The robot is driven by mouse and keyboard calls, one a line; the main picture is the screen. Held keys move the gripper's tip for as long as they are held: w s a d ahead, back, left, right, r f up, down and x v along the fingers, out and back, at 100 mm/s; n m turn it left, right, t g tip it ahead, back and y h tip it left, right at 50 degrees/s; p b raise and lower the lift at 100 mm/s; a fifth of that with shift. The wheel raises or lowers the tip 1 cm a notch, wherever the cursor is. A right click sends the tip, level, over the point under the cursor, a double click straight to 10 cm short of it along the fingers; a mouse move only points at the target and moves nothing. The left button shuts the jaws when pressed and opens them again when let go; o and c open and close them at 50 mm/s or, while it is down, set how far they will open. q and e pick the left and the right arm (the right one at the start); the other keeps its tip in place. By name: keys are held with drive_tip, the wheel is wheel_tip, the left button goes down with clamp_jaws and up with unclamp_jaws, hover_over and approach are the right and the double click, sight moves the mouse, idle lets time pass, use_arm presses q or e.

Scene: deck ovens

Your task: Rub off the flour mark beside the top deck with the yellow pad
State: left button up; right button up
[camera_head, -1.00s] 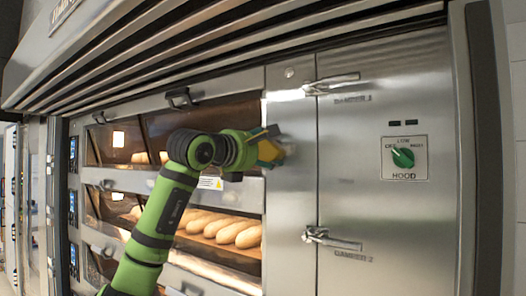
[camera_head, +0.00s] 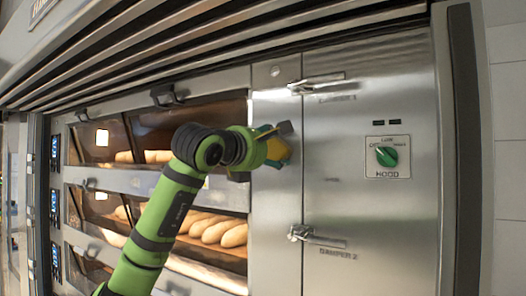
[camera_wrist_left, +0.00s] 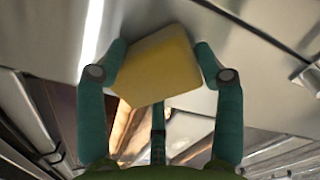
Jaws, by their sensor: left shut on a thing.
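My left gripper (camera_head: 278,146) is shut on the yellow pad (camera_head: 275,150), at the steel panel (camera_head: 275,210) just right of the top deck. In the left wrist view the yellow pad (camera_wrist_left: 158,65) sits between the two teal fingers, with its far edge at the steel surface. I cannot tell for sure whether it touches. The flour mark cannot be made out now; the gripper and pad cover that part of the panel. The top deck (camera_head: 135,180) has a glass door with loaves behind it. My right gripper is not in view.
Damper handles stick out above (camera_head: 317,84) and below (camera_head: 317,237) on the cabinet door to the right. A green hood knob (camera_head: 387,156) is further right. The slatted hood (camera_head: 200,50) overhangs the top. Loaves (camera_head: 215,230) show in the deck below.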

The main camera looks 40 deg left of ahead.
use_arm(q)
drive_tip(key=shift+w+d, duration=0.1)
drive_tip(key=shift+d, duration=0.8)
drive_tip(key=shift+d+r, duration=0.1)
drive_tip(key=shift+d, duration=0.05)
drive_tip(key=shift+w, duration=0.1)
drive_tip(key=shift+s+a+p, duration=0.15)
drive_tip(key=shift+a+p, duration=0.1)
drive_tip(key=shift+a, duration=0.85)
drive_tip(key=shift+s+a+p, duration=0.15)
drive_tip(key=shift+a+p, duration=0.1)
drive_tip(key=shift+a, duration=0.8)
drive_tip(key=shift+s+a+p, duration=0.1)
drive_tip(key=shift+a+p, duration=0.3)
drive_tip(key=shift+a, duration=0.55)
drive_tip(key=shift+s+a, duration=0.1)
drive_tip(key=shift+a, duration=0.75)
drive_tip(key=shift+d, duration=0.1)
